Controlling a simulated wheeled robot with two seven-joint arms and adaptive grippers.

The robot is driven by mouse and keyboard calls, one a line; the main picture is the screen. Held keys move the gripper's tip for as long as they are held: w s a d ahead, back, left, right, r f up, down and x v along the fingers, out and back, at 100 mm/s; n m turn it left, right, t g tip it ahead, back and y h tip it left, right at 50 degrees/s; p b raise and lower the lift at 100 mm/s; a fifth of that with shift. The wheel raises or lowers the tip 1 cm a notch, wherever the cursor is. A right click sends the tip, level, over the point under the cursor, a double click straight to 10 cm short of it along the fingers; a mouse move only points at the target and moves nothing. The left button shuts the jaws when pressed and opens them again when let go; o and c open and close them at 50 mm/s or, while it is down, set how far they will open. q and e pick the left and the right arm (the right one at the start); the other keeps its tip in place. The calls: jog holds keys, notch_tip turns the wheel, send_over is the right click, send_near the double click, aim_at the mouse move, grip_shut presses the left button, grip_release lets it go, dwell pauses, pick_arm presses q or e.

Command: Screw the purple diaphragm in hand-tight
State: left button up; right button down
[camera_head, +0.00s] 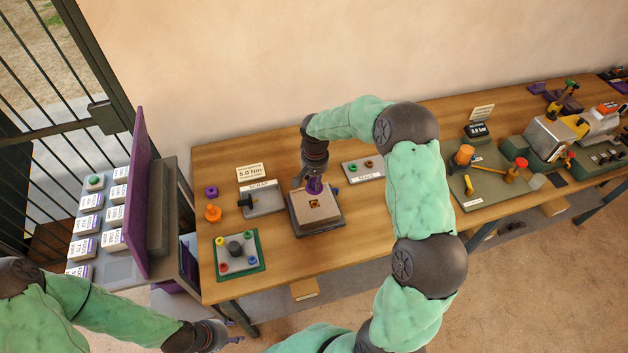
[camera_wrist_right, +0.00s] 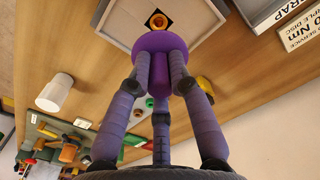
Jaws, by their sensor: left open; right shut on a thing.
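The purple diaphragm (camera_wrist_right: 158,42) is a round disc with a short stem, seen in the right wrist view. My right gripper (camera_wrist_right: 160,80) is shut on its stem with several fingers. In the head view my right gripper (camera_head: 313,181) holds the diaphragm above the rear part of a beige square block (camera_head: 325,216) on a dark base. The block has a dark diamond with an orange-yellow ring (camera_head: 314,203) in its top face. The diaphragm appears apart from the ring, which shows uncovered in both views. My left gripper (camera_head: 232,338) is low at the front, off the table, open and empty.
A green-edged plate with coloured knobs (camera_head: 238,254) stands in front. A labelled tray (camera_head: 364,170) sits behind right.

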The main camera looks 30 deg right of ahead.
aim_at(315, 179)
jog(key=shift+f+b, duration=2.05)
jog(key=shift+f, duration=0.85)
jog(key=shift+b, duration=0.35)
jog(key=shift+f+b, duration=1.25)
jog(key=shift+f, duration=0.3)
jog(key=c, duration=1.6)
grip_release()
jog(key=o, duration=0.5)
jog(key=shift+o, duration=0.2)
notch_tip(315, 179, up, 12)
jog(key=shift+s+f, duration=0.1)
